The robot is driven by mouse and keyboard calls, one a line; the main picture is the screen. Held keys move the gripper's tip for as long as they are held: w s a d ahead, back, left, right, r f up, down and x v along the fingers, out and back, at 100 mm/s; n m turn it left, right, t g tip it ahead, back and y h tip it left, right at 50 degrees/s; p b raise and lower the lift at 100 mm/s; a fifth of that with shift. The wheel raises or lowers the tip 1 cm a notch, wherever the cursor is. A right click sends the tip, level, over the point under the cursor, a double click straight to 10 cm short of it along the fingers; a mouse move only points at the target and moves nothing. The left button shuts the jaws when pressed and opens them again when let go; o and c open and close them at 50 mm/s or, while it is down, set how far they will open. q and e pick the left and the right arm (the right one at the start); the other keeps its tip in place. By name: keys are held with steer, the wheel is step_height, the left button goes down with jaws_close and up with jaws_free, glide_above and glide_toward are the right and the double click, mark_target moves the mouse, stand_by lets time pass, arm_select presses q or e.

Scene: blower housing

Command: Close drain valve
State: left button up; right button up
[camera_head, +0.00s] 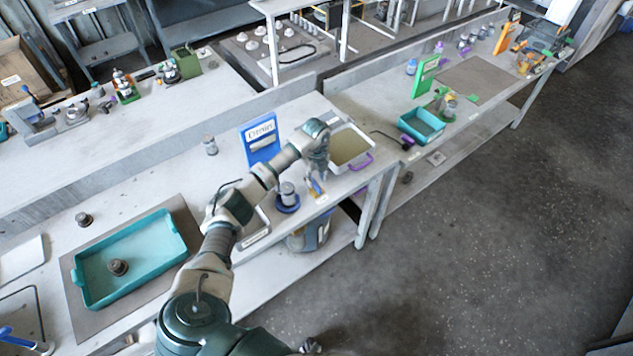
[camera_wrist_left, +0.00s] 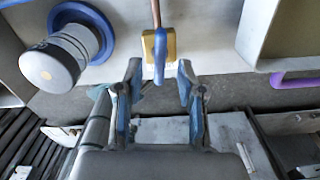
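The drain valve shows in the left wrist view as a small brass body (camera_wrist_left: 149,46) on a copper pipe, with a blue lever handle (camera_wrist_left: 160,55) pointing toward my gripper. In the head view the valve (camera_head: 312,187) is small and partly hidden by my arm, at the bench's front edge. My left gripper (camera_wrist_left: 159,77) is open, with its two fingers on either side of the handle's end. Whether either finger touches the handle I cannot tell. In the head view the left gripper (camera_head: 319,170) is just above the valve. My right gripper is not in view.
A grey cylinder on a blue round base (camera_head: 288,197) stands left of the valve. A white tray with a purple handle (camera_head: 368,159) is on the right, and a blue sign (camera_head: 261,140) behind. A bucket (camera_head: 308,237) sits on the lower shelf. The floor at right is clear.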

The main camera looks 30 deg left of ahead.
mark_target(316, 186)
arm_select(q)
steer(key=shift+a+f, duration=0.2)
steer(key=shift+f, duration=1.25)
steer(key=shift+d, duration=0.1)
steer(key=shift+d+r, duration=0.1)
steer(key=shift+d, duration=0.05)
jaws_close()
